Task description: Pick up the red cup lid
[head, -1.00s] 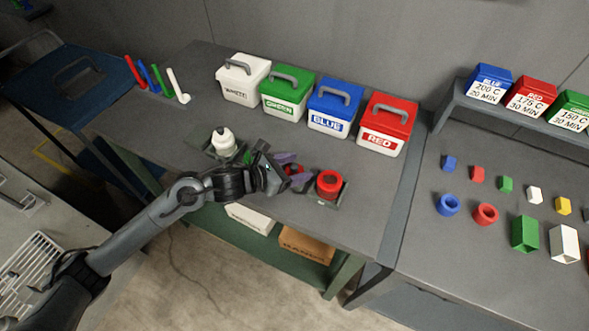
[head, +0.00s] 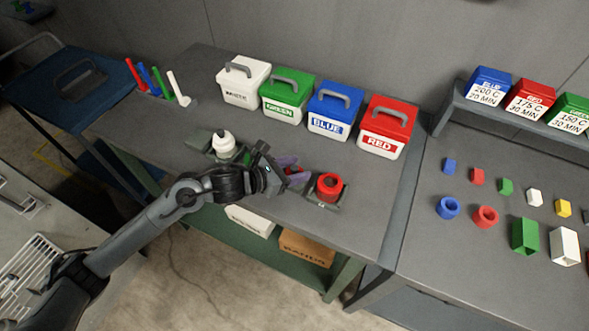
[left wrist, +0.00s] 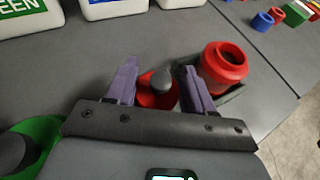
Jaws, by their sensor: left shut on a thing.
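The red cup lid (left wrist: 150,98) is a red disc with a dark grey knob. In the left wrist view it lies between the two purple fingers of my left gripper (left wrist: 158,88), which is shut on it. In the head view my left gripper (head: 292,170) is low over the table and hides most of the lid. The open red cup (head: 329,187) stands upright in a grey holder just right of the gripper; it also shows in the left wrist view (left wrist: 222,66). My right gripper is not in view.
A white bottle-like cup (head: 224,145) stands left of my gripper. A green lid (left wrist: 48,135) with a dark knob is at the left wrist view's left edge. White (head: 240,95), green (head: 283,108), blue (head: 328,125) and red (head: 381,145) lidded boxes line the table's back.

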